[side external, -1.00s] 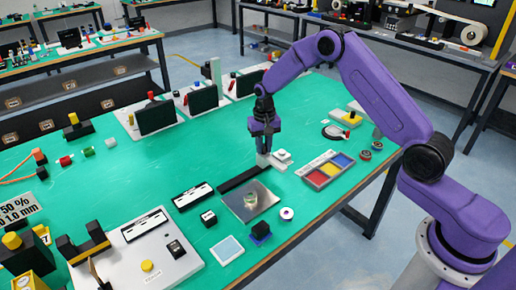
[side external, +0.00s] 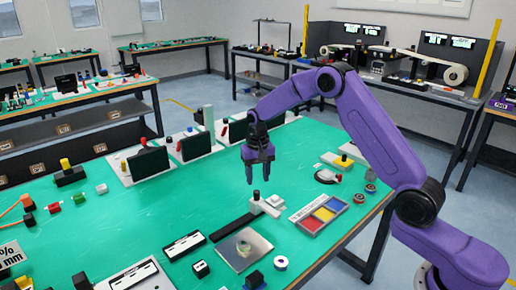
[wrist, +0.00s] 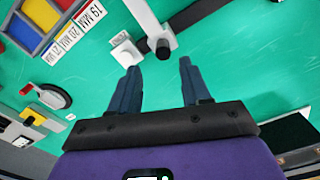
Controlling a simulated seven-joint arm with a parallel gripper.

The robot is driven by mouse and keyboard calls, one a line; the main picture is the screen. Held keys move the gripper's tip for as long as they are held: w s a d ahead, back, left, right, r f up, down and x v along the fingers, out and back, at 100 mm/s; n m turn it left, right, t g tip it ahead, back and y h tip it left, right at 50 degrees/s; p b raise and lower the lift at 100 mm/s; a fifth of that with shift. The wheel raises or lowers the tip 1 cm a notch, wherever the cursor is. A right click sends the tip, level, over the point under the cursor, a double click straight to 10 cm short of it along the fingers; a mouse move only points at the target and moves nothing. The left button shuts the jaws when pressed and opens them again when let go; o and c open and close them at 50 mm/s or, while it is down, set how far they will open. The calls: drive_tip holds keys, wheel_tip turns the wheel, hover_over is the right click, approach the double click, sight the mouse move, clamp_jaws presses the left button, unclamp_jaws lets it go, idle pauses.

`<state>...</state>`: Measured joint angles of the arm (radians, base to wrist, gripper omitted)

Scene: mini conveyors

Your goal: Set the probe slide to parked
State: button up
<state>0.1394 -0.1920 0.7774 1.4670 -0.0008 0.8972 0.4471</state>
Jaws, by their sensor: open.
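The probe slide (side external: 262,206) is a white block with an upright black knob (side external: 256,195). It sits at the right end of a black rail (side external: 230,227) on the green table. In the wrist view the white slide (wrist: 145,20) and its black knob (wrist: 161,47) show just beyond my fingertips. My gripper (side external: 260,180) is open and empty. It hangs above the knob, apart from it, fingers pointing down. In the wrist view the knob lies ahead of the gap between the fingers (wrist: 159,66). No parked mark can be read.
A tray with red, yellow and blue sections (side external: 320,214) stands right of the slide. A metal plate (side external: 240,251) lies in front of the rail. Black panels (side external: 148,162) stand behind. The green table (side external: 130,225) is clear left of the rail.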

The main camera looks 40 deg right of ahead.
wheel_tip(320, 180, up, 11)
idle(0.3)
drive_tip(key=s+a+r+n, duration=0.1)
drive_tip(key=s+a+n, duration=0.35)
drive_tip(key=s, duration=0.45)
drive_tip(key=s+a+r+n, duration=0.2)
drive_tip(key=s+a+n, duration=0.3)
drive_tip(key=s, duration=0.4)
drive_tip(key=s+d+f+n, duration=0.1)
drive_tip(key=s+n, duration=0.3)
drive_tip(key=s, duration=0.8)
drive_tip(key=s+d+f+n, duration=0.2)
drive_tip(key=s+d+n, duration=0.1)
drive_tip(key=s, duration=0.9)
drive_tip(key=shift+d+f+n, duration=0.15)
drive_tip(key=shift+d+n, duration=0.2)
